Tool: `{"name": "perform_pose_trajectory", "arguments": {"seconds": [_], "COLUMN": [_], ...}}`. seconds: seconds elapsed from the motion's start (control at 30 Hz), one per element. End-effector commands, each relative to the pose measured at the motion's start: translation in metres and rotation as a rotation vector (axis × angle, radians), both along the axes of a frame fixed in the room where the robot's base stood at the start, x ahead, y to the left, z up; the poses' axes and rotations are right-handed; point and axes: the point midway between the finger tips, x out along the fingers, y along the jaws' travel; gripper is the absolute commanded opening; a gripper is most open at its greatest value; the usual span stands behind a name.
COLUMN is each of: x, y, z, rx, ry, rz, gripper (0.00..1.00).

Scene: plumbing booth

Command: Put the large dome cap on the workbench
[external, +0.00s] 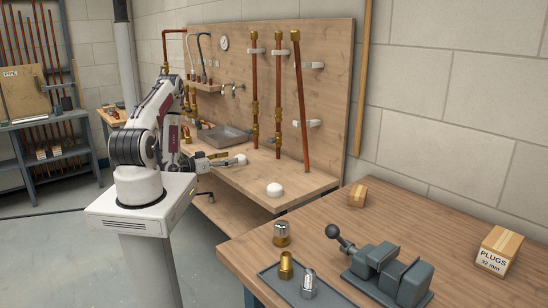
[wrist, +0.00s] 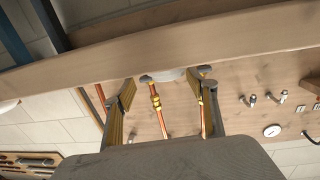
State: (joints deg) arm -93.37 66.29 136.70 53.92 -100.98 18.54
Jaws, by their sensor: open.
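A white dome cap (external: 241,159) sits on the wooden ledge of the booth, right at the tip of my gripper (external: 230,161). In the wrist view this white dome (wrist: 168,74) shows between the two spread fingertips, partly hidden by them. My gripper (wrist: 168,84) is open, with its fingers on either side of the dome; I cannot tell whether they touch it. A second white dome (external: 274,189) sits near the ledge's front right corner. Which dome is larger is hard to tell. The wooden workbench (external: 335,215) stands in the right foreground.
The workbench holds a grey tray (external: 267,272) with metal fittings, a grey vise (external: 385,275), a metal cap (external: 281,234), a small carton (external: 357,195) and a plugs box (external: 499,250). Copper pipes (external: 301,100) rise behind the ledge. A grey pan (external: 225,136) lies on it.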

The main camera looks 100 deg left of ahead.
Motion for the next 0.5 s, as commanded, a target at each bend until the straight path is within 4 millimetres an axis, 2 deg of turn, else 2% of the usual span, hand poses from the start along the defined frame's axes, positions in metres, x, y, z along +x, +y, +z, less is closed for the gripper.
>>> {"name": "perform_pose_trajectory", "arguments": {"seconds": [0.5], "x": [-0.035], "y": [-0.029], "z": [0.002], "rx": [-0.001], "ry": [0.000], "rz": [0.002], "gripper": [0.57]}}
